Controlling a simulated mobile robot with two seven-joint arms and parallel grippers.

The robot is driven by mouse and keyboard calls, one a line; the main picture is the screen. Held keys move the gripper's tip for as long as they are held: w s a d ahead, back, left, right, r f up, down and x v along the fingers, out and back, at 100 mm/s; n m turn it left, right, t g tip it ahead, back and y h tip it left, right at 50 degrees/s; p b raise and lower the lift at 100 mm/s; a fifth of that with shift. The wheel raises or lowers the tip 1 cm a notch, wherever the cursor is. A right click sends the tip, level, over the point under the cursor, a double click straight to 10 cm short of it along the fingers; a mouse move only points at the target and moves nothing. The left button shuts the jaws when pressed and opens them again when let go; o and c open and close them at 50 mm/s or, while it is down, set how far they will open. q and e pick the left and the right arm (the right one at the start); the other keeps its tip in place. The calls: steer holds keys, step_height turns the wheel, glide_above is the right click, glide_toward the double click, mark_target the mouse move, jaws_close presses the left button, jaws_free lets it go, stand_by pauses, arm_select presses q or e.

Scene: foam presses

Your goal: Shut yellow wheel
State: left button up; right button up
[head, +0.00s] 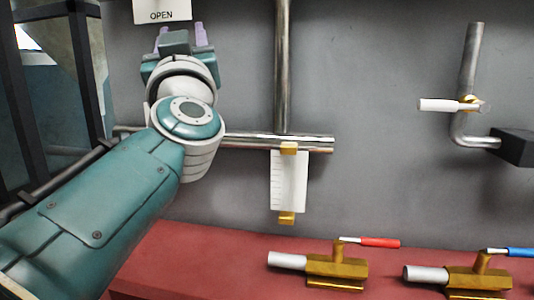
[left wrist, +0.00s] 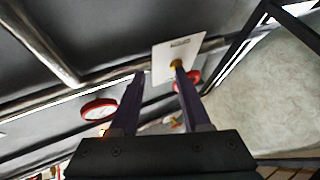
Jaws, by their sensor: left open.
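I see no wheel that is clearly yellow in either view. My left gripper (head: 181,34) is raised at the upper left of the head view, just below a white card reading OPEN (head: 161,15). Its two purple fingers are apart. A small brass-coloured part (left wrist: 177,64) shows at the right fingertip, in front of a white card (left wrist: 171,48); contact cannot be told. Two red wheels show there, one left of the fingers (left wrist: 98,110) and one partly hidden behind the right finger (left wrist: 193,77). My right gripper is out of view.
Metal pipes (head: 283,75) run along the grey wall. A white gauge (head: 289,180) with brass ends hangs at the centre. A white-handled valve (head: 440,105) is at the right. Brass valves with a red lever (head: 380,242) and a blue lever (head: 520,252) stand by the red ledge (head: 200,255).

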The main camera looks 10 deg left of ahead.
arm_select(q)
steer(key=s+d+f+m+g+h+p, duration=0.5)
steer(key=s+d+f+m+h+p, duration=0.4)
steer(key=h, duration=0.5)
steer(key=s+a+f+g+y+p, duration=0.1)
steer(key=s+a+f+g+p, duration=0.1)
steer(key=s, duration=0.5)
steer(key=s+a+f+m+g+p, duration=0.1)
steer(key=s+a+f+g+p, duration=0.1)
steer(key=s+f+g, duration=0.2)
steer(key=s+g, duration=0.2)
steer(key=s, duration=0.2)
steer(key=shift+a+f+g+y, duration=0.15)
steer(key=shift+f+g+y, duration=0.1)
steer(key=shift+g+y, duration=0.15)
